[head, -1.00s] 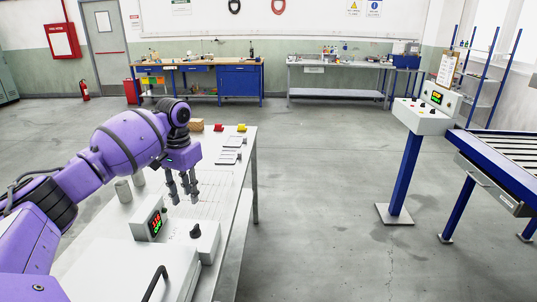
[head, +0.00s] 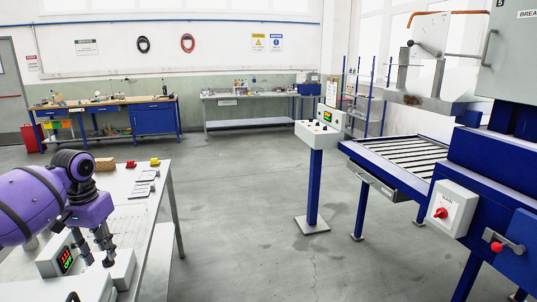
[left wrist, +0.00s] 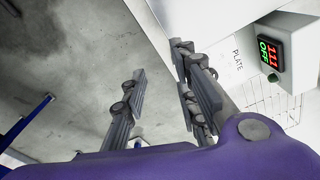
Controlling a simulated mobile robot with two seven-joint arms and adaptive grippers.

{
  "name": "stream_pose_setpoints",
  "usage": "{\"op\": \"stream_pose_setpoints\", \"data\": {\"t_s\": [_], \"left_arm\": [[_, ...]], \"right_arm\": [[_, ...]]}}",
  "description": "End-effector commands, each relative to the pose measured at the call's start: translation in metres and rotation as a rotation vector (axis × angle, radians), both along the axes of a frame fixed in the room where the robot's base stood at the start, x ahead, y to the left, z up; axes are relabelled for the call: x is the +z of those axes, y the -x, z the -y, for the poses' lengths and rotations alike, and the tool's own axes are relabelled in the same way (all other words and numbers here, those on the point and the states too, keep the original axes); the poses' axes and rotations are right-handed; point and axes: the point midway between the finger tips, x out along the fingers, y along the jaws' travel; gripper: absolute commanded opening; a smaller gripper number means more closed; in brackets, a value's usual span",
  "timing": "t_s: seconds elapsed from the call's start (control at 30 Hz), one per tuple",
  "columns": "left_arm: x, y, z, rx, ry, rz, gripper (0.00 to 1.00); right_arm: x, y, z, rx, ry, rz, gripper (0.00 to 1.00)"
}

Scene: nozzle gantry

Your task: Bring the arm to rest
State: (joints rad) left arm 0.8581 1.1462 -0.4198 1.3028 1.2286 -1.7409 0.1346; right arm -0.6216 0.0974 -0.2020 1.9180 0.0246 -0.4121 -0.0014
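My purple left arm comes in from the left in the head view. Its left gripper (head: 105,255) points down over the front part of the white table (head: 133,207). In the left wrist view the dark fingers (left wrist: 165,95) stand apart with nothing between them, so the gripper is open and empty. Under and beyond them are the table edge and bare floor. A white box with a lit display (head: 65,260) stands just left of the fingers; in the wrist view its display (left wrist: 270,53) reads OFF in green under red digits. My right gripper is not in view.
A brown block (head: 105,164), a red piece (head: 131,164) and a yellow piece (head: 155,162) sit at the table's far end. A control pedestal (head: 314,180), a roller conveyor (head: 395,155) and a blue machine (head: 480,205) stand to the right. The floor between is clear.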

Motion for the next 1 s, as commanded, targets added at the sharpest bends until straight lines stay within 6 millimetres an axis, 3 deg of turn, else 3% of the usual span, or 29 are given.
{"op": "stream_pose_setpoints", "data": {"t_s": [0.07,0.17,0.3,0.47,0.57,0.7,0.83,1.0], "left_arm": [[0.012,-0.037,-0.005,-0.031,-0.064,0.16,0.27],[0.009,-0.077,0.014,-0.106,-0.117,0.332,0.27],[-0.038,-0.104,0.057,-0.224,-0.148,0.512,0.27],[-0.108,-0.098,0.118,-0.338,-0.129,0.673,0.27],[-0.157,-0.072,0.164,-0.387,-0.09,0.77,0.27],[-0.213,-0.011,0.22,-0.402,-0.027,0.892,0.27],[-0.249,0.059,0.254,-0.355,0.012,0.961,0.27],[-0.286,0.159,0.274,-0.229,0.029,0.964,0.27]], "right_arm": [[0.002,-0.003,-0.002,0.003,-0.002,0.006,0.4],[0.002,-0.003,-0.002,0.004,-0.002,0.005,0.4],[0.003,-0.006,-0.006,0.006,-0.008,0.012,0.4],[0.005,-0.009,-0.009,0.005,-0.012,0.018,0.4],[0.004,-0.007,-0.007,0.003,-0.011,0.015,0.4],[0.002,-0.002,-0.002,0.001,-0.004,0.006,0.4],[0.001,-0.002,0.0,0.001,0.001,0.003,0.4],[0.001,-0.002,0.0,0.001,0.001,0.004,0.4]]}}
